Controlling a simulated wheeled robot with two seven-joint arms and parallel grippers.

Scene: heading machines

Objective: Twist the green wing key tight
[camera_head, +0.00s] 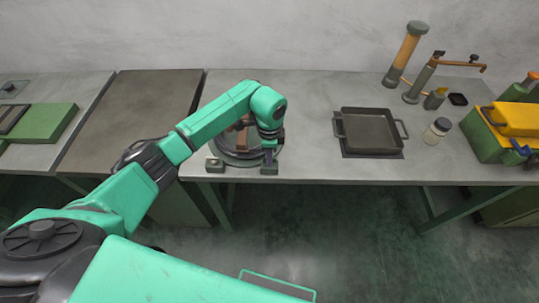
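My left arm comes in from the left and reaches over a dark round device (232,158) on the grey workbench (310,120). My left gripper (269,161) points down at the right front edge of that device. Its fingers are small and partly merge with the parts below, so I cannot tell whether they are open or shut. A small grey-green block (215,166) shows at the device's front left, and another is under the gripper. I cannot make out the green wing key for certain; my arm hides part of the device. My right gripper is out of view.
A dark square pan (370,131) with side handles stands right of the device. Farther right are a small jar (437,130), upright orange-and-grey tools (405,54) and a green-and-yellow box (495,135). Bare bench lies between device and pan.

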